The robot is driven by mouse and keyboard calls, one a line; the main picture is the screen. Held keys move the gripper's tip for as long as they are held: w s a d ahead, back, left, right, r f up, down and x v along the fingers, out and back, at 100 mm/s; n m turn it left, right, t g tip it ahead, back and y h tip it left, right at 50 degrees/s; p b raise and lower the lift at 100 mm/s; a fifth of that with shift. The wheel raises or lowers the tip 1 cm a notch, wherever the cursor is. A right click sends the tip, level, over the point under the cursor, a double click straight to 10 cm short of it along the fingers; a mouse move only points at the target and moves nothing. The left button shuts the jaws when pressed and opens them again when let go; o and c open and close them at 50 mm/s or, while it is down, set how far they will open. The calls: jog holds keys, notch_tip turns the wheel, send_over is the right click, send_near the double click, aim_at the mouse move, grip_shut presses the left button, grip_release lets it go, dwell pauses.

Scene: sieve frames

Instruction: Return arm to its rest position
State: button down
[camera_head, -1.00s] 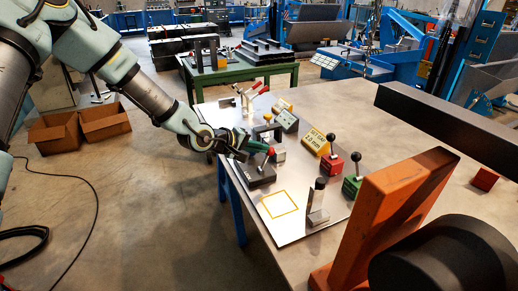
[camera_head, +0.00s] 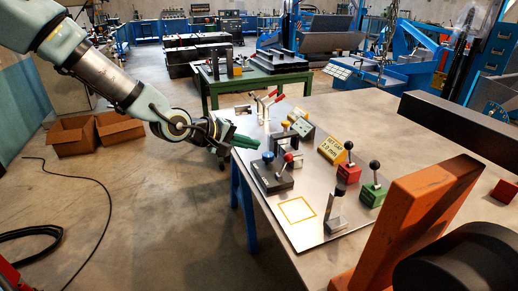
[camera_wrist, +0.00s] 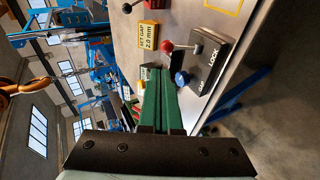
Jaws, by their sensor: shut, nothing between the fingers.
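My arm reaches in from the upper left in the head view. My gripper (camera_head: 240,141), with green fingers, is in the air at the left edge of the table, apart from the fixtures. Its fingers are closed together and hold nothing. In the wrist view the gripper (camera_wrist: 160,75) points toward the table top, with the two green fingers side by side. A black block (camera_head: 272,178) with a red-knobbed lever and a blue knob sits near the gripper.
The metal table (camera_head: 420,115) holds a yellow "SET GAP 2.0 mm" sign (camera_head: 332,150), a red lever block (camera_head: 347,174), a green lever block (camera_head: 372,193) and a yellow outlined square (camera_head: 297,210). An orange bracket (camera_head: 410,220) stands at right. Cardboard boxes (camera_head: 118,131) lie on the floor.

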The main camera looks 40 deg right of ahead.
jog(key=shift+a+r, duration=0.2)
jog(key=shift+a, duration=0.1)
dwell(0.4)
jog(key=w+a+f+t+y, duration=0.2)
jog(key=w+a+y, duration=0.3)
jog(key=a, duration=0.7)
jog(key=w+a+f+t+y, duration=0.25)
jog(key=w+a, duration=0.45)
jog(key=a, duration=0.6)
jog(key=s+a+r+y, duration=0.1)
jog(key=a+r, duration=0.1)
jog(key=a, duration=0.5)
jog(key=s+a+r+n+y, duration=0.1)
jog(key=s+a+r, duration=0.1)
jog(key=a, duration=0.6)
jog(key=s+a+r+g+y, duration=0.1)
jog(key=s+a+r+y, duration=0.1)
jog(key=a, duration=0.5)
jog(key=shift+s+a+r+n, duration=0.15)
jog(key=shift+a+r+n, duration=0.15)
jog(key=shift+a+n, duration=0.1)
